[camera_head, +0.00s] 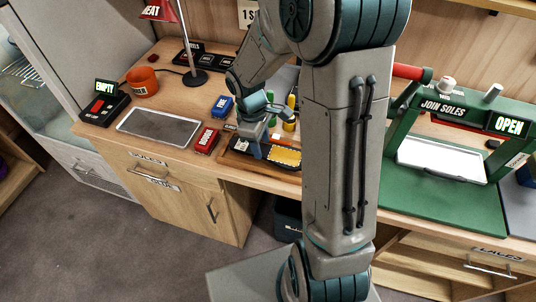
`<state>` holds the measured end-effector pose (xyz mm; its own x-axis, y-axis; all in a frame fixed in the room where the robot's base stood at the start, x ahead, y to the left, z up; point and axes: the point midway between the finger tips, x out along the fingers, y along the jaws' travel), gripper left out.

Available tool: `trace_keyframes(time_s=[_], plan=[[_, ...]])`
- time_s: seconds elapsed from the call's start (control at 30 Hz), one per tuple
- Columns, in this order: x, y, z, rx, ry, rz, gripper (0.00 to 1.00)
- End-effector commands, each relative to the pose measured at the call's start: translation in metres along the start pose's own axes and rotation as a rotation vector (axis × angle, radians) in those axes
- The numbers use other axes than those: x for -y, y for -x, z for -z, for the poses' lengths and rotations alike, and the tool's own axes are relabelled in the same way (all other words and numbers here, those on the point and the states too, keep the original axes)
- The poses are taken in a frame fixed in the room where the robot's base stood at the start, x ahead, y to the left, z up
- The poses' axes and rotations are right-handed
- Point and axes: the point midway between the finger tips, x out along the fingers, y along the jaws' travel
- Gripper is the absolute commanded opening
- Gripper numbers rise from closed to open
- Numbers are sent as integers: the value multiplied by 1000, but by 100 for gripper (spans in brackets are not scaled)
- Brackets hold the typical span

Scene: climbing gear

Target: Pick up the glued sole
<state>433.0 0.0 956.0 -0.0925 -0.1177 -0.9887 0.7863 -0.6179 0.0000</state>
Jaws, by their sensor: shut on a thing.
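A flat yellow sole with a speckled surface (286,156) is at the right part of a dark wooden tray (232,160) near the bench's front edge. My gripper (264,151) reaches down over the tray at the sole's left end and is shut on it. The exact contact at the fingertips is too small to see clearly. I cannot tell whether the sole is clear of the tray floor.
A red box (206,140) and a blue box (222,106) stand left of the tray, with a grey flat plate (158,127) beyond. A green press (455,117) labelled JOIN SOLES, showing OPEN, stands at the right.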

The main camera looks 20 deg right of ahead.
Motion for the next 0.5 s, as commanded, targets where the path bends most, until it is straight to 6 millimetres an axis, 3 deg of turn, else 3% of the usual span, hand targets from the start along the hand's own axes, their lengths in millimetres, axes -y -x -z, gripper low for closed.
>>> trace_keyframes(time_s=[0.5], plan=[[0, 28, -4, 0, 1, -1, 14]])
